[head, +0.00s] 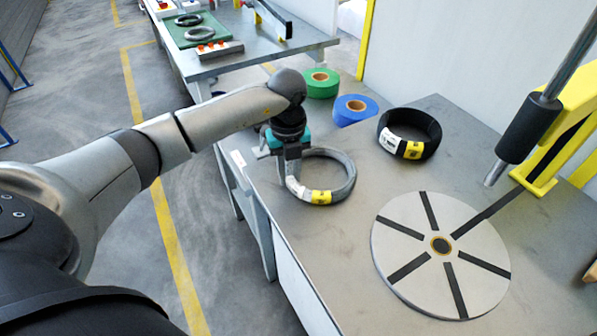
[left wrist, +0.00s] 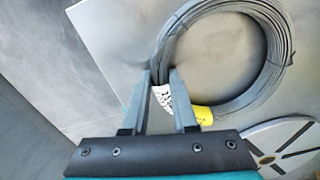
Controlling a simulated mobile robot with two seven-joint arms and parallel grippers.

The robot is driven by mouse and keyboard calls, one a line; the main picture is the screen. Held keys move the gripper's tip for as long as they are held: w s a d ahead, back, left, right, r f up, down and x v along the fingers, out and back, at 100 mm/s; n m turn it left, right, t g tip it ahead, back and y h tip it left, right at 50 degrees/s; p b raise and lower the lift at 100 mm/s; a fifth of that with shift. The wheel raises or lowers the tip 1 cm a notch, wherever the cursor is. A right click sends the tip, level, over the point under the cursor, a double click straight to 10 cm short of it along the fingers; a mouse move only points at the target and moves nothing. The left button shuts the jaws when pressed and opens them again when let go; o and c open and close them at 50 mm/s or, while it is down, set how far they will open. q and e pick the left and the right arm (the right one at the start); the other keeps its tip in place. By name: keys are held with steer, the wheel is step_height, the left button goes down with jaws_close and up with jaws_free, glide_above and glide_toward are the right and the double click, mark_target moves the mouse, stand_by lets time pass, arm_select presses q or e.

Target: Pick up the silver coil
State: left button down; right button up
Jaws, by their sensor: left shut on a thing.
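The silver coil (head: 345,191) is a ring of grey wire with a yellow label, at the left part of the table in the head view. It also shows in the left wrist view (left wrist: 288,55), with a white tag and the yellow label near my fingers. My left gripper (head: 291,180) is at the coil's left side, pointing down, and is shut on its rim. In the left wrist view the two fingers (left wrist: 158,90) stand on either side of the coil's wire. Whether the coil touches the table is hard to tell. My right gripper is not in view.
A black coil (head: 428,131) lies to the right, with blue tape (head: 369,108) and green tape (head: 320,92) behind. A round turntable (head: 405,232) with dark strips is in front, beside a yellow machine arm (head: 562,150). A second table (head: 250,62) stands at the back.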

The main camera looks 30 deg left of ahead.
arm_select(q)
step_height(320, 180, up, 20)
steer(key=p, duration=0.2)
steer(key=shift+p, duration=0.4)
